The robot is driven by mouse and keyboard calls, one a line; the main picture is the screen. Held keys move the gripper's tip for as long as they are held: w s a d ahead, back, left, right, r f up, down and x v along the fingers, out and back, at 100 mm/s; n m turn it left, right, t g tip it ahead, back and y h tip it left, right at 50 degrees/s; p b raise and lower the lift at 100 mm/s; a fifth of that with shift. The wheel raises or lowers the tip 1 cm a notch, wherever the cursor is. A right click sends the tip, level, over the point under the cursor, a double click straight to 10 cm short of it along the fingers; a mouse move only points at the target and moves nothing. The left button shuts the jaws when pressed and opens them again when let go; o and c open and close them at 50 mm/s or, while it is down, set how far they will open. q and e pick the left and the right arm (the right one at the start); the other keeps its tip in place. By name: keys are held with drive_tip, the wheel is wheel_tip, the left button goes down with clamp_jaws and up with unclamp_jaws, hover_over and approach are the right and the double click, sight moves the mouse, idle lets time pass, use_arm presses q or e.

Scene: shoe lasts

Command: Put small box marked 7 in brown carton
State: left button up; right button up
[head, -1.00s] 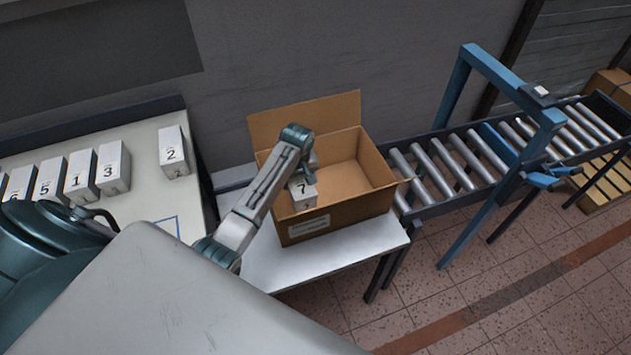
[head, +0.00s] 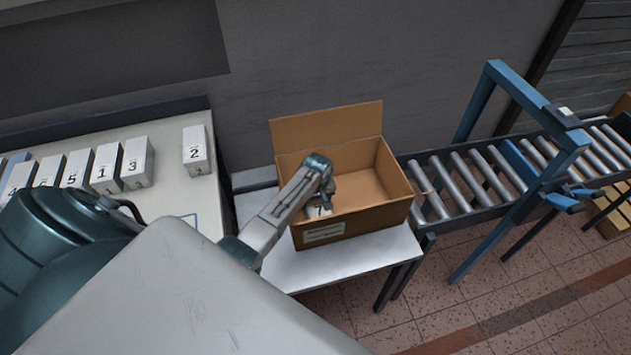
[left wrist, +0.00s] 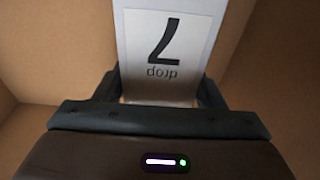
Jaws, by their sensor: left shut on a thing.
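The small white box marked 7 (head: 318,211) is inside the open brown carton (head: 375,212), near its front left. My left gripper (head: 324,199) reaches down into the carton and is shut on the box. In the left wrist view, the box (left wrist: 165,50) sits between the two fingers (left wrist: 163,92), its 7 and the word "drop" upside down, with brown cardboard around it. I cannot tell whether the box touches the carton's floor. My right gripper does not show.
The carton stands on a small light table (head: 330,265), its back flap up. A roller conveyor (head: 465,185) with a blue frame (head: 490,170) is to the right. On the left table (head: 175,185) stand several white numbered boxes, among them the one marked 2 (head: 195,152).

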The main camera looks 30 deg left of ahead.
sight(317, 203)
use_arm(q)
drive_tip(key=o, duration=1.2)
drive_tip(key=r, duration=0.4)
drive_tip(key=r+b, duration=0.1)
drive_tip(key=r, duration=0.3)
drive_tip(key=d+r, duration=0.1)
drive_tip(key=r, duration=0.3)
drive_tip(key=shift+s+r, duration=0.1)
drive_tip(key=shift+s, duration=0.3)
